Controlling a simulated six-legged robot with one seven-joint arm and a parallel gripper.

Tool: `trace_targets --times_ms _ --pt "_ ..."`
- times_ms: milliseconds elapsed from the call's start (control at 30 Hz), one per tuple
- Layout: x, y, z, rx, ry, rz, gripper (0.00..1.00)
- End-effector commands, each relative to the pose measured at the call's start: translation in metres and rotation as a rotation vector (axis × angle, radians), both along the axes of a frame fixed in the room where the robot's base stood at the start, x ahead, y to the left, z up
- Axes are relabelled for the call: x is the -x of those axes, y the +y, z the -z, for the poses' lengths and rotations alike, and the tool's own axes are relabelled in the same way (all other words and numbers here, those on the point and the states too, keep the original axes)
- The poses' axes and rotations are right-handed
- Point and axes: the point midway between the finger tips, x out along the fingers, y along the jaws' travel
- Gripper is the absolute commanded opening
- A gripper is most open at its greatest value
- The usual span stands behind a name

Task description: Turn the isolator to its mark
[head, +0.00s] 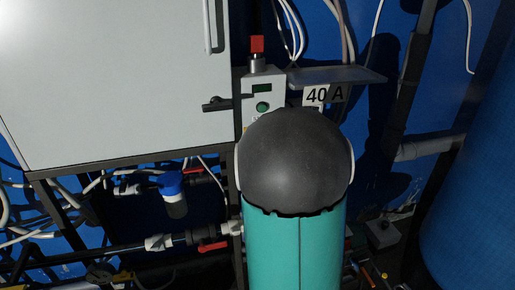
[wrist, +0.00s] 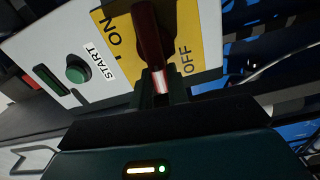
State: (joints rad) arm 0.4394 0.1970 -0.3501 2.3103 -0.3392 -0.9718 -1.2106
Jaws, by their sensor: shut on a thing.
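The isolator shows in the wrist view as a yellow plate (wrist: 206,50) marked ON and OFF, with a dark red handle (wrist: 149,38) across it. The handle lies between the two words, ON to its left and OFF to its right. My gripper (wrist: 160,88) is shut on the near end of the handle, with a dark finger on each side. A separate mark cannot be made out. In the head view my own arm hides the gripper and the isolator's face.
Beside the plate is a green START button (wrist: 77,68). In the head view a red knob (head: 257,44) tops the control box (head: 250,85). A shelf (head: 345,75) with a 40 A label is at its right, a grey cabinet (head: 110,75) at left, and pipes run below.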

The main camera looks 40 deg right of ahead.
Motion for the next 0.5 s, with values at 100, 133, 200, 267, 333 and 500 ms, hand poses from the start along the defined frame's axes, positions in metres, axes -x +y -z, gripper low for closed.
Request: trace_targets --times_ms 100,133,200,267,333,500 --pt "-0.0011 0.0013 0.0009 0.045 0.022 -0.003 0.0" --pt "-0.001 0.0013 0.0012 0.055 0.027 -0.003 0.0" --pt "-0.0009 0.0012 0.0017 0.071 0.037 -0.003 0.0" --pt "-0.0008 0.001 0.002 0.083 0.043 -0.003 0.0" --pt "-0.0008 0.0011 0.0023 0.091 0.048 -0.003 0.0" --pt "-0.0008 0.001 0.0026 0.098 0.052 -0.003 0.0"
